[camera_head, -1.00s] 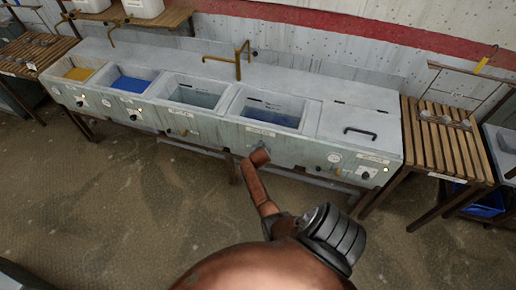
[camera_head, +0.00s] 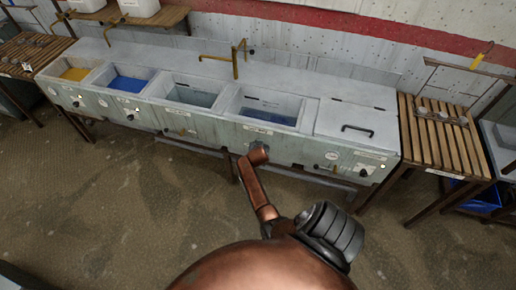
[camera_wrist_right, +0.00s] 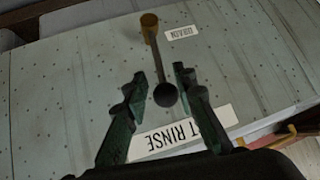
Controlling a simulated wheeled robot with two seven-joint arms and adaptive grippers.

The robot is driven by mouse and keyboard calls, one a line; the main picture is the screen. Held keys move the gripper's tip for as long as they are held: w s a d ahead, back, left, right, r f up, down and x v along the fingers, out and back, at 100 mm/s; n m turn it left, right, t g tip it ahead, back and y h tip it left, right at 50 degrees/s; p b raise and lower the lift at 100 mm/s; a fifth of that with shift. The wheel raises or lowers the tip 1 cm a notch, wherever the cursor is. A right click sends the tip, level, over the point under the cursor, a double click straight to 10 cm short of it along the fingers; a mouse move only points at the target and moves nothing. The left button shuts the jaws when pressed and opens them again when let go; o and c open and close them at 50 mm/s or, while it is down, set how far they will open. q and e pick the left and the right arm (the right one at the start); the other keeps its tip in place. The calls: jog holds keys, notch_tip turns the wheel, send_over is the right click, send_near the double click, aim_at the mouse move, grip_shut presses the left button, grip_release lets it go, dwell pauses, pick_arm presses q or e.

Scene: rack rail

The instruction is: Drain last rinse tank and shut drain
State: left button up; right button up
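The last rinse tank (camera_head: 269,118) is the open basin beside the lidded section, with dark bluish liquid low inside. In the right wrist view its front panel carries an upside-down label reading "...T RINSE" (camera_wrist_right: 180,133) and a small "DRAIN" label (camera_wrist_right: 181,32). Beside that label is a drain lever (camera_wrist_right: 154,55) with a brass end and a black ball knob (camera_wrist_right: 165,94). My right gripper (camera_wrist_right: 159,74) is open, its green-grey fingers on either side of the lever near the knob; contact is unclear. In the head view my right forearm largely hides it. My left gripper is out of view.
Yellow (camera_head: 76,74), blue (camera_head: 131,84) and grey (camera_head: 192,95) basins stand to the left. A closed lid (camera_head: 358,122) and a slatted wooden table (camera_head: 440,140) are to the right. Brass taps (camera_head: 236,60) rise behind. The floor in front is clear.

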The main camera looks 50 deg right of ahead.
jog(key=v, duration=0.9)
dwell(0.3)
